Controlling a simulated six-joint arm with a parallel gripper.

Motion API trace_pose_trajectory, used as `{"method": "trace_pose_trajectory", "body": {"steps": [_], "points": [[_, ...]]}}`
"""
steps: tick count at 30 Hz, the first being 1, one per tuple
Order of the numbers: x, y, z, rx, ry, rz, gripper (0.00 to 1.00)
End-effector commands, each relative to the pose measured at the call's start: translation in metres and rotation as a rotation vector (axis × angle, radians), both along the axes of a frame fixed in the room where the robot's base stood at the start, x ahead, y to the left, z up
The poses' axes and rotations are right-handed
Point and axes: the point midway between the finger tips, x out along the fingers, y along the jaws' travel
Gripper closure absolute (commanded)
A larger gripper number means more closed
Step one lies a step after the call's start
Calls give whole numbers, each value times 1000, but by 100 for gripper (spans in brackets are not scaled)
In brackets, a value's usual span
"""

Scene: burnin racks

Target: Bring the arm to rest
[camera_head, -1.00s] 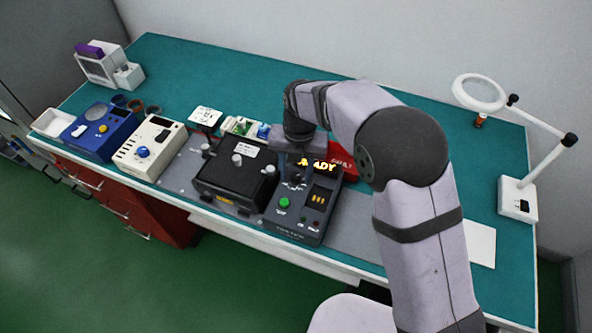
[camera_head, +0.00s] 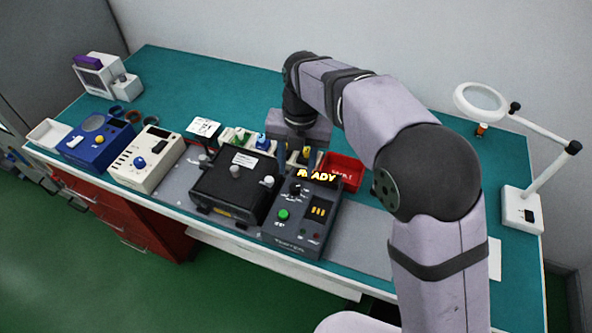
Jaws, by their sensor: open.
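My arm (camera_head: 385,115) reaches from the lower right over the bench and bends down at its far end. My gripper (camera_head: 296,165) points downward with its two dark fingers apart and nothing seen between them. It hangs in front of the rear row of parts and over the back of the dark tester (camera_head: 290,235), whose lit display reads something like "READY". The fingertips partly overlap that tester in the picture, so I cannot tell their exact height above it.
A black box with knobs (camera_head: 232,190), a cream unit (camera_head: 147,160) and a blue unit (camera_head: 98,143) stand left of the tester. A red bin (camera_head: 342,172) stands right of the gripper. A magnifier lamp (camera_head: 520,208) is at far right. The green bench behind (camera_head: 215,85) is clear.

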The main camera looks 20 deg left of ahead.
Motion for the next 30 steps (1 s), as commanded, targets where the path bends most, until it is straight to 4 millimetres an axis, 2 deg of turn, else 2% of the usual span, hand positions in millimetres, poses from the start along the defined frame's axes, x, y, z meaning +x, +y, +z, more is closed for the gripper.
{"method": "trace_pose_trajectory", "body": {"steps": [13,17,20,23,30], "points": [[0,0,0,0,0,-2,59],[3,-11,1,-3,3,-77,59],[6,-28,0,-5,7,-214,59],[9,-55,0,-9,13,-424,59],[5,-137,-6,-18,31,-1096,59]]}}
